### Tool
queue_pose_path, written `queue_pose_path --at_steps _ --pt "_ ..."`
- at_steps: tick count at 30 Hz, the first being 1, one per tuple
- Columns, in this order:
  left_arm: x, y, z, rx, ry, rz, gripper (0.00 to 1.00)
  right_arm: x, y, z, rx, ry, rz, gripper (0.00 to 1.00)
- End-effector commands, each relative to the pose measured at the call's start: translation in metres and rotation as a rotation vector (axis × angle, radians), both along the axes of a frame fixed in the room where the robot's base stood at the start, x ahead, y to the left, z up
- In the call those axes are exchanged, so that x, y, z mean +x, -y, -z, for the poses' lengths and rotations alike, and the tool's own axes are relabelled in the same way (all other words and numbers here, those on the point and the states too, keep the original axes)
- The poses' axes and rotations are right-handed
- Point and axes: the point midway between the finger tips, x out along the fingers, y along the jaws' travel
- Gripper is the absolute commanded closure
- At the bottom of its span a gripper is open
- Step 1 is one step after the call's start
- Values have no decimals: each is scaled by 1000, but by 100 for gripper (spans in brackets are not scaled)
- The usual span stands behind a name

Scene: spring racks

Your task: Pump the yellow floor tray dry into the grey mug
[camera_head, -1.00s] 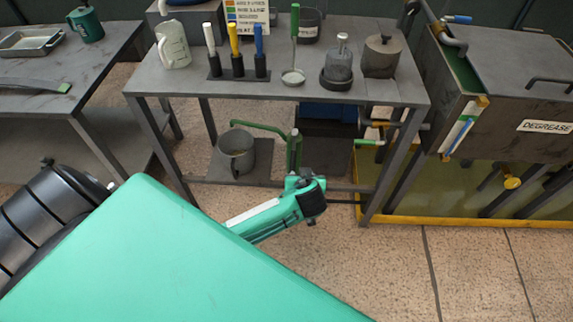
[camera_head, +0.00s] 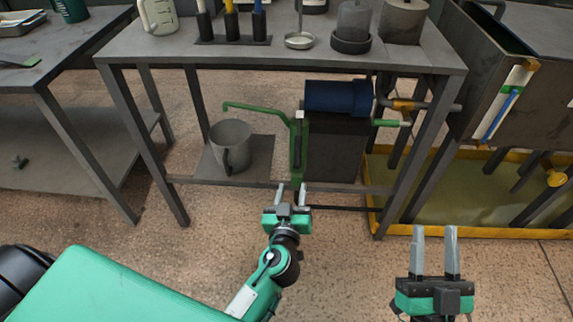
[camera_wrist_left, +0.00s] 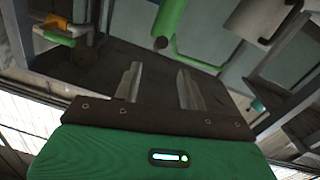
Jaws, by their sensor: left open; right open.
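The grey mug (camera_head: 230,143) stands upright on a dark plate on the rack's lower shelf. The green hand pump (camera_head: 296,150), with a dark-gripped upright lever, stands right of it; its green spout (camera_head: 255,108) reaches left above the mug. The yellow floor tray (camera_head: 405,230) lies at right and holds murky yellowish liquid. My left gripper (camera_head: 291,188) is open in front of the pump's foot, pointing at the rack. In the left wrist view, nothing lies between its fingers (camera_wrist_left: 160,88). My right gripper (camera_head: 435,235) is open and empty, in front of the tray. The mug's inside is mostly hidden.
A blue cylinder (camera_head: 338,97) sits above a dark box (camera_head: 337,150) beside the pump. The rack's front legs and lower rail (camera_head: 330,187) border the shelf. Coloured-handled tools and pots stand on its top (camera_head: 120,45).

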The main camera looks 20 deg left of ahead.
Motion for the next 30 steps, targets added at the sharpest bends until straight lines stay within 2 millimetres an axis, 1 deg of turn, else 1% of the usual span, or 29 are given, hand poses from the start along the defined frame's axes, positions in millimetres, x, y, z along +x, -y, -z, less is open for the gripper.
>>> queue_pose_path --at_steps 1,4,8,15,21,27,30 --pt "-1 1 3 2 6 3 59 -4 1 -3 7 17 0 59" --pt "2 1 1 7 11 6 59 -6 2 -9 11 21 -2 59" --pt "14 -2 -1 8 12 7 59 -4 -1 -3 1 -22 -8 59" --pt "53 -10 -1 8 11 7 59 -1 -8 20 -27 -146 -25 59" --pt "87 -18 -1 7 11 5 59 0 -12 33 -44 -215 -37 59" --pt "115 -24 0 7 9 6 59 0 -14 40 -52 -248 -42 59" --pt "125 -26 0 7 9 6 59 0 -14 41 -54 -253 -43 59"
